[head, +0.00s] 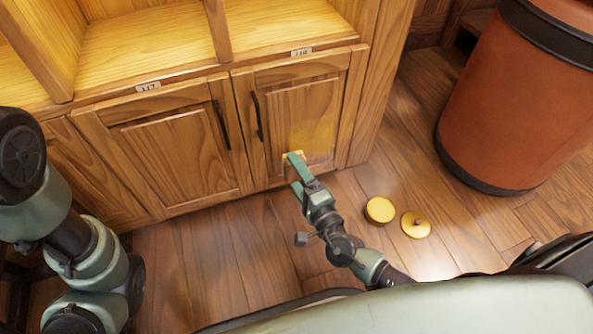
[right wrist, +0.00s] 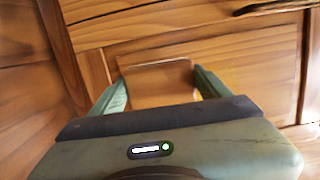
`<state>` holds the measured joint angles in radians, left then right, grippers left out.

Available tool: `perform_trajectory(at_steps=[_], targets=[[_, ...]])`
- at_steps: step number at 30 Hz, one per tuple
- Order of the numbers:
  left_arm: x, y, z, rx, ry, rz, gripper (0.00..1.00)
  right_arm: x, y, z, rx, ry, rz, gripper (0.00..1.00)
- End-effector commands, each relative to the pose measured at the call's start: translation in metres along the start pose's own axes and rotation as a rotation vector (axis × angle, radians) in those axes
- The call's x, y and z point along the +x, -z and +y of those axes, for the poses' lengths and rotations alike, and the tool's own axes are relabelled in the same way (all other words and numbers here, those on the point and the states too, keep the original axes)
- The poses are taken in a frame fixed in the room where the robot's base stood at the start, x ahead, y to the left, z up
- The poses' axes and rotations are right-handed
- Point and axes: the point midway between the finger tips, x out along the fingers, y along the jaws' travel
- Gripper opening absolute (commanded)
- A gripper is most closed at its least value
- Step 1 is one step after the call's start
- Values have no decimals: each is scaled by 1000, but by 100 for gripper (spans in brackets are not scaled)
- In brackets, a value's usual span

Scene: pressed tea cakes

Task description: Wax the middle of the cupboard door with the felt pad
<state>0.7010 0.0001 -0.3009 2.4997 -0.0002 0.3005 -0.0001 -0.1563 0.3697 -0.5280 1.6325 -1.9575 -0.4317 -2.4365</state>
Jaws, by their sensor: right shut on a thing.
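The right cupboard door (head: 282,111) is closed, with a dark upright handle at its left and a recessed middle panel. A yellowish, shinier patch shows on the lower right of this panel. My right gripper (head: 294,170) is shut on the felt pad (head: 287,155), a small yellowish piece at the lower left of the panel. The pad seems to be against the door, but contact is not clear. In the right wrist view the pad (right wrist: 157,84) looks like a flat brown block between the two green fingers. My left arm shows at the left; its gripper is out of view.
An open round yellow tin (head: 380,210) and its knobbed lid (head: 416,225) lie on the wooden floor right of my right arm. A large red-brown barrel (head: 520,95) stands at the right. The left cupboard door (head: 175,150) is closed; open shelves are above.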

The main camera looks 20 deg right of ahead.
Motion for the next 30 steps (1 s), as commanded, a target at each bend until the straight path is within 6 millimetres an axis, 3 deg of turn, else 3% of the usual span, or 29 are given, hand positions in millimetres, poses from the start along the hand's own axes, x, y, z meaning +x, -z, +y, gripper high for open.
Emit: perform_trajectory(at_steps=[30], targets=[[0, 0, 0, 1, 0, 0, 36, 13, 2, 0, 0, 1, 1, 45]])
